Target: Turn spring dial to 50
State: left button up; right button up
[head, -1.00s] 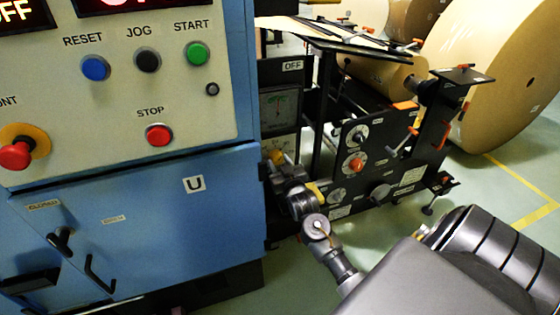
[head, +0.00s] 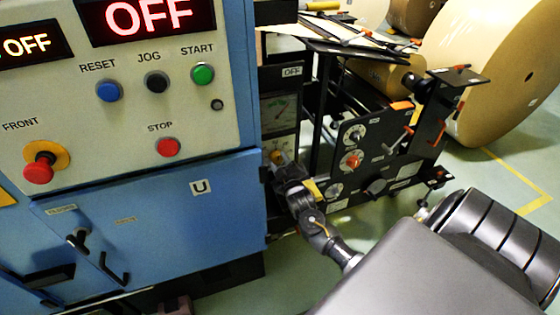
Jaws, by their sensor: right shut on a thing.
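A small panel below a gauge (head: 279,108) carries a yellowish knob (head: 278,156), low beside the blue cabinet. My right gripper (head: 281,164) is at this knob and shut on it; its fingers and wrist hide part of the knob and its scale. I cannot read a number there. To the right, a black side plate holds a white dial with a black knob (head: 354,136), one with an orange knob (head: 351,160) and a lower pale dial (head: 335,189). Their labels are too small to read, so I cannot tell which is named spring. My left gripper is out of view.
The blue cabinet (head: 160,225) fills the left, with lit OFF displays (head: 150,15), push buttons and a red stop knob (head: 38,170). Large kraft rolls (head: 520,75) stand at the back right.

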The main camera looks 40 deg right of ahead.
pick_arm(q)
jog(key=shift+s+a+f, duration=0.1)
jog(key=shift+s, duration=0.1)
pick_arm(e)
jog(key=o, duration=1)
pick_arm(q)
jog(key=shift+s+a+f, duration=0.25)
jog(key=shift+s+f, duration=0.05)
pick_arm(e)
jog(key=shift+v, duration=5.4)
